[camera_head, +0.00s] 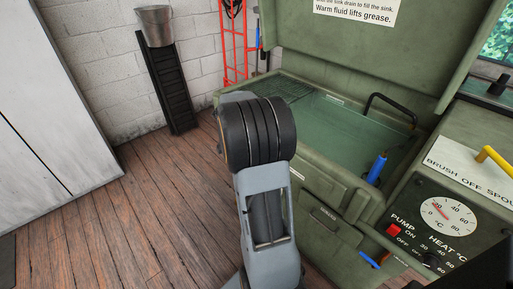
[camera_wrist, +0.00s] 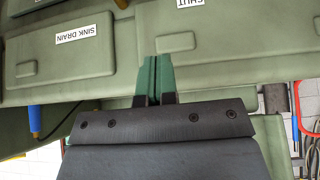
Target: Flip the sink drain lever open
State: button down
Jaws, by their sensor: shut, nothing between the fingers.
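In the wrist view, which is upside down, my gripper (camera_wrist: 156,77) points at the green front of the washer. Its two green fingertips are together with nothing between them. The SINK DRAIN label (camera_wrist: 84,36) is on the panel left of the fingertips, and the SHUT label (camera_wrist: 190,2) is at the top edge. A dark rounded part (camera_wrist: 121,4) is cut off at the top edge between the labels; I cannot tell if it is the drain lever. In the head view a small blue handle (camera_head: 369,260) sticks out low on the washer front. My arm hides the gripper there.
The open sink (camera_head: 335,125) holds greenish fluid. A blue-handled brush (camera_head: 377,168) on a black hose hangs at its right edge, with the pump and heat panel (camera_head: 448,215) beside it. A black ramp-like stand (camera_head: 170,90) and bucket (camera_head: 155,25) are at the wall. Floor at left is clear.

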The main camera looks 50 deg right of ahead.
jog(key=x, duration=0.9)
jog(key=shift+f, duration=0.2)
jog(key=shift+a+f+b, duration=0.3)
jog(key=shift+f+b, duration=0.05)
jog(key=shift+f, duration=0.65)
jog(key=shift+a+f, duration=0.15)
jog(key=shift+f, duration=0.65)
jog(key=shift+f, duration=0.1)
